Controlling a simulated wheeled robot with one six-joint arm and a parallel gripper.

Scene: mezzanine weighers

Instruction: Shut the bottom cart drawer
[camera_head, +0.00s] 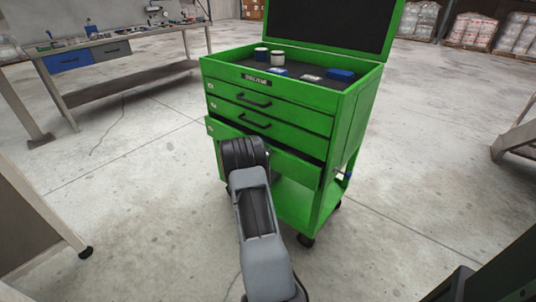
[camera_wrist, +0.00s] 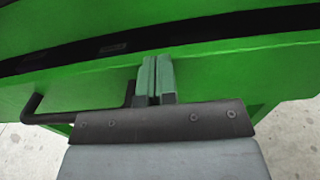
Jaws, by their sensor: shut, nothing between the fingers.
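The green cart (camera_head: 270,77) stands ahead with its drawers stacked on the front. The bottom drawer (camera_head: 298,169) sticks out a little, with a dark gap above its front. In the wrist view its green front (camera_wrist: 235,72) crosses the picture, and its dark bar handle (camera_wrist: 34,106) shows at the left, partly hidden by my gripper. My gripper (camera_wrist: 157,62) is shut and empty, its fingertips at the drawer front just right of the handle. I cannot tell whether they touch. In the head view my arm hides the fingers and part of the drawer.
The two upper drawers look closed. Small cans (camera_head: 269,56) and blue items sit on the cart's top under a raised lid (camera_head: 330,22). A workbench (camera_head: 120,75) stands at the left and wrapped pallets (camera_head: 470,30) at the back.

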